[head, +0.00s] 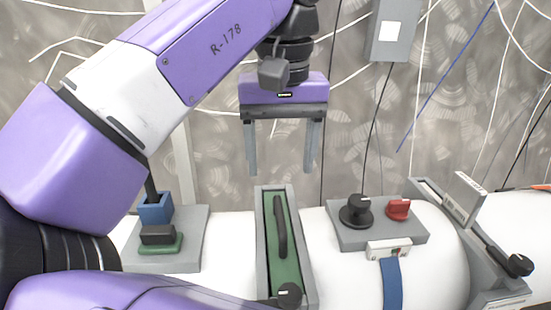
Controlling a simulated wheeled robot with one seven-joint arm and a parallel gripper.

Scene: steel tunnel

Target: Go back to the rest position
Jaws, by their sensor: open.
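My gripper (281,150) hangs from the purple and white arm near the middle of the head view. Its two grey fingers point down, wide apart, with nothing between them. It is above a grey-framed green panel (285,262) that has a long black handle (280,226). The fingertips look clear of the handle, with a gap below them. The arm crosses the left and upper part of the view.
A white cylinder (343,275) carries the panel. Left stands a grey plate (185,257) with a blue socket (155,210) and a black-and-green block (159,239). Right are a black knob (357,211), a red knob (398,209) and a black-knobbed lever (519,265). Cables hang along the wall.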

